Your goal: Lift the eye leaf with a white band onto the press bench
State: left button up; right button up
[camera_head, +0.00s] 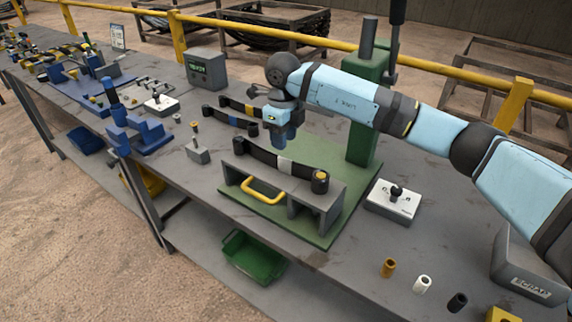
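The dark eye leaf with a white band (285,165) lies across the top of the grey press bench (330,196), its white band near the middle. A dark round eye shows at each end of it. The press bench has a yellow handle on its front and stands on a green base plate. My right gripper (284,143) points down just behind and above the leaf, and looks clear of it. Its fingertips are small and close together here, so I cannot tell whether they are open. My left gripper is out of view.
The green press column (367,115) stands right behind the bench, under my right arm. Two other leaves, one yellow-banded (249,110) and one blue-banded (232,121), lie behind left. A joystick box (393,203) is at right. Small bushings (422,284) stand at front right.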

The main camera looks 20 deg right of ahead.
aim_at(286, 160)
notch_tip(286, 160, down, 2)
jog(key=shift+f, duration=0.1)
jog(key=f, duration=0.3)
jog(key=f+p, duration=0.1)
jog(key=f, duration=0.1)
jog(key=shift+s+d, duration=0.25)
jog(key=shift+s, duration=0.15)
grip_shut()
jog(key=shift+r, duration=0.15)
